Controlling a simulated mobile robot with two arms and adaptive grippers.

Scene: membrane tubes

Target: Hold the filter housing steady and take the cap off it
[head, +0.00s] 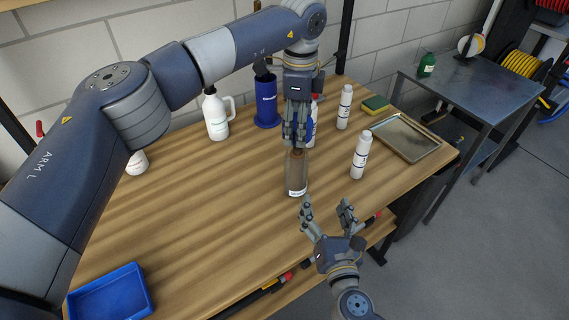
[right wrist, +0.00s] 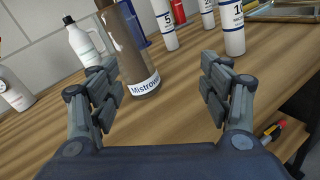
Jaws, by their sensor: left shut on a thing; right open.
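The filter housing (head: 297,168) is a brownish, upright cylinder with a white band lettered "Mistrow…" around its lower end. It also shows in the right wrist view (right wrist: 131,50), its top cut off by the frame edge. My left gripper (head: 297,143) comes down from above and is shut on the housing's upper end, hiding part of it. I cannot make out a separate cap, nor whether the lower end touches the table. My right gripper (head: 325,205) is open and empty, just right of and nearer than the housing's lower end, apart from it.
On the wooden table (head: 200,215) stand a white jug (head: 216,116), a blue cylinder (head: 267,100) and white bottles (head: 361,155) (head: 345,107). A blue bin (head: 110,293) is front left. The table's left middle is clear.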

